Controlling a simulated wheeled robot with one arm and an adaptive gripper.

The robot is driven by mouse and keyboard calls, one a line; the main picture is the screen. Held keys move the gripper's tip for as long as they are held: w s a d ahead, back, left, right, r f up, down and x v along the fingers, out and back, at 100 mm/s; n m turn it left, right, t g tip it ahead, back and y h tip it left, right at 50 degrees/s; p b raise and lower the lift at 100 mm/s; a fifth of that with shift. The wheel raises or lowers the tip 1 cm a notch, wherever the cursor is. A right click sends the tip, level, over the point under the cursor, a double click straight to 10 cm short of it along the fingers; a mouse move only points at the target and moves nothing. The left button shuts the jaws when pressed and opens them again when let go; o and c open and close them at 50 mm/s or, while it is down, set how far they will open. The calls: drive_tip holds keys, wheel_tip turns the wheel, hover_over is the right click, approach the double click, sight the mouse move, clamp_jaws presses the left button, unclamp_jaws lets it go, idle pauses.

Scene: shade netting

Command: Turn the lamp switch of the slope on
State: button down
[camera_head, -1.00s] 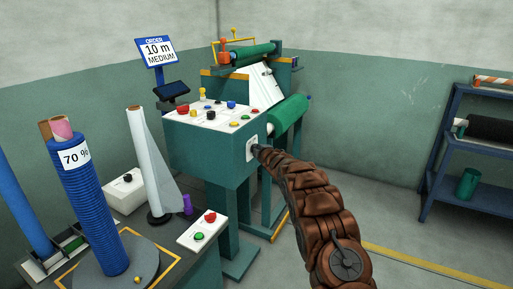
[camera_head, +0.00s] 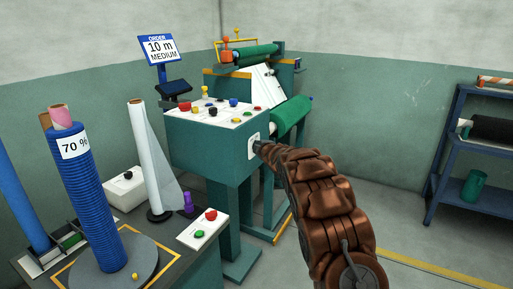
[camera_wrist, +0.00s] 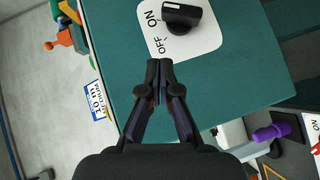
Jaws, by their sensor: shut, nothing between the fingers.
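A black rotary knob (camera_wrist: 182,16) sits on a white plate (camera_wrist: 205,38) marked ON and OFF, on the side of a teal console. In the wrist view it is just beyond my fingertips and to the right. I cannot tell for certain which mark it points to. In the head view the white plate (camera_head: 252,153) shows on the console's right side, with the knob hidden behind my gripper. My gripper (camera_wrist: 159,73) is shut and empty, its fingertips near the plate's edge by the OFF mark; contact cannot be told. The white slope (camera_head: 262,85) is on the machine behind the console.
The teal console (camera_head: 205,145) carries several coloured buttons on top. A blue roll (camera_head: 88,205) and a white roll (camera_head: 147,155) stand on the bench at left. A small button box (camera_head: 203,230) is at the bench edge. A blue rack (camera_head: 440,165) stands far right, with clear floor before it.

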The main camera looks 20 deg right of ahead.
drive_tip(key=r+b+v, duration=0.1)
drive_tip(key=v, duration=0.5)
drive_tip(key=shift+s, duration=0.25)
drive_tip(key=shift+d+r, duration=0.1)
drive_tip(key=shift+r, duration=0.05)
idle(0.6)
drive_tip(key=s+f+m+g+h, duration=0.3)
drive_tip(key=s+m+g, duration=0.5)
drive_tip(key=s, duration=1.4)
drive_tip(key=s+a+f+m+g+y, duration=0.1)
drive_tip(key=s+a+f+m+g, duration=0.35)
drive_tip(key=s, duration=1.05)
drive_tip(key=s+a+r+g+y, duration=0.15)
drive_tip(key=s+a, duration=0.55)
drive_tip(key=s, duration=0.8)
drive_tip(key=s+a+f+m+g+y, duration=0.15)
drive_tip(key=s+a+m+g, duration=0.35)
drive_tip(key=s, duration=1)
wheel_tip(320, 180, up, 13)
drive_tip(key=w+a+n+t+p, duration=0.1)
drive_tip(key=n+p, duration=0.1)
drive_tip(key=p, duration=1.1)
drive_tip(key=shift+a+t, duration=0.2)
drive_tip(key=shift+t, duration=0.1)
